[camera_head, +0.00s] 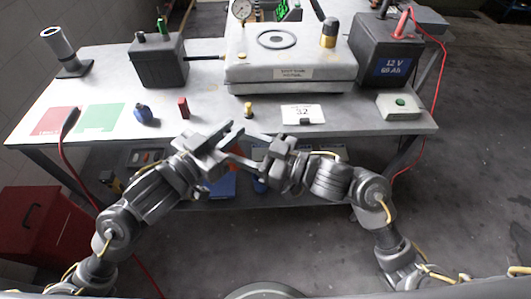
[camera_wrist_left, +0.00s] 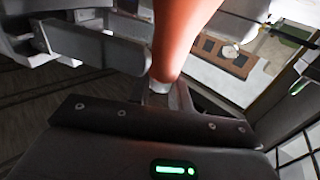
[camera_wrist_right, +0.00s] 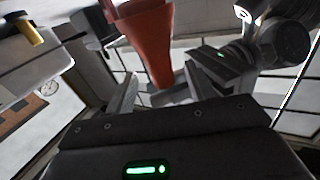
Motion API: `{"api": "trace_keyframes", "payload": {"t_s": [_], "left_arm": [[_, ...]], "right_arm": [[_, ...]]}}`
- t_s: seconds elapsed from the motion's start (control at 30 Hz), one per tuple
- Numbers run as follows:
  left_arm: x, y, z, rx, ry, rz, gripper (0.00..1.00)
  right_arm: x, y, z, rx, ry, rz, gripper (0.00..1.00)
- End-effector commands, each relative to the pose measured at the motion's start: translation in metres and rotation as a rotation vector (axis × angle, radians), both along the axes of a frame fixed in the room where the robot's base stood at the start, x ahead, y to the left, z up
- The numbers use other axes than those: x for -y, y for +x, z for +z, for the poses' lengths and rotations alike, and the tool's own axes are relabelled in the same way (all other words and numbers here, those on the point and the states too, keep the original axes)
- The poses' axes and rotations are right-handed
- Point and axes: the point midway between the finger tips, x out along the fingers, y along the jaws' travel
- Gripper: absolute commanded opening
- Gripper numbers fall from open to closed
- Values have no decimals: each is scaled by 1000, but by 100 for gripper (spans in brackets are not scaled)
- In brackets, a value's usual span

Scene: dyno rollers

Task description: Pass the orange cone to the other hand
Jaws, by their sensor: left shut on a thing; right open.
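The orange cone shows large in the left wrist view (camera_wrist_left: 182,35) and in the right wrist view (camera_wrist_right: 145,45). My left gripper (camera_head: 232,133) is shut on it, above the space in front of the table; the exact contact is partly out of view. My right gripper (camera_head: 246,153) is open, close beside the left one. In the right wrist view the cone's narrow end comes down near the gap between the right fingers (camera_wrist_right: 152,92); I cannot tell whether they touch it. In the head view the grippers mostly hide the cone.
The table (camera_head: 340,128) holds a red block (camera_head: 183,107), a blue object (camera_head: 144,114), a small brass piece (camera_head: 248,110), a number card (camera_head: 303,113), a large grey housing (camera_head: 290,62) and a battery (camera_head: 385,52). Red and green mats lie at left. A red bin (camera_head: 40,225) stands lower left.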

Motion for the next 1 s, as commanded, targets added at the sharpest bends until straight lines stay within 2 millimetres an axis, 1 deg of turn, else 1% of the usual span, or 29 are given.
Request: {"api": "trace_keyframes", "payload": {"t_s": [0.03,0.1,0.3,0.63,0.67,1.0], "left_arm": [[0,0,1,1,-1,0,0],[0,0,1,1,-1,0,0],[0,0,1,1,-1,0,0],[0,0,1,1,-1,0,0],[0,0,1,1,-1,0,0],[0,0,0,1,-1,0,0]], "right_arm": [[-8,3,1,-1,2,1,54],[-16,8,0,-1,2,0,54],[-32,15,0,-1,0,0,54],[-35,16,0,0,-1,-1,54],[-35,16,0,0,-1,-1,53],[-34,16,0,0,-1,-1,8]]}}
